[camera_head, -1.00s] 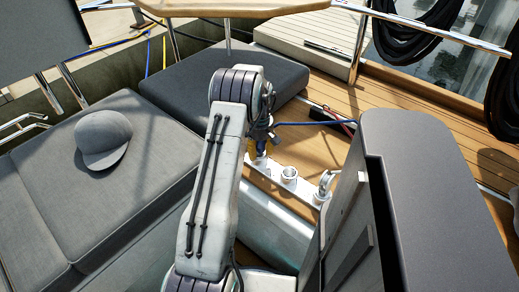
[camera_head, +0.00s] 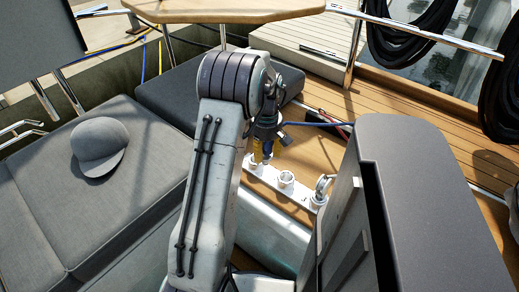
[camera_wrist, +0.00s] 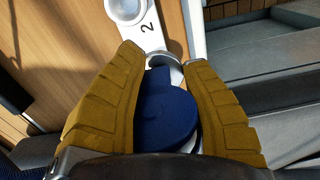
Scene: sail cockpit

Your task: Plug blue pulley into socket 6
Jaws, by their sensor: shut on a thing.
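The blue pulley (camera_wrist: 166,118) is a round blue disc with a narrower neck. It sits between the two yellow fingers of my gripper (camera_wrist: 160,75) in the wrist view, which are shut on it. Its neck points at a metal socket ring (camera_wrist: 168,62) on the white rail; whether it enters the ring I cannot tell. Another socket (camera_wrist: 125,8), beside the printed number 2, is farther up. In the head view my gripper (camera_head: 262,150) is over the far left end of the white socket rail (camera_head: 270,172). No number 6 is legible.
An open socket (camera_head: 286,179) and a metal ring fitting (camera_head: 322,188) stand on the rail to the right. A grey box-like panel (camera_head: 430,200) rises close on the right. Grey cushions (camera_head: 60,205) with a cap (camera_head: 99,146) lie left. A wooden table (camera_head: 220,10) is behind.

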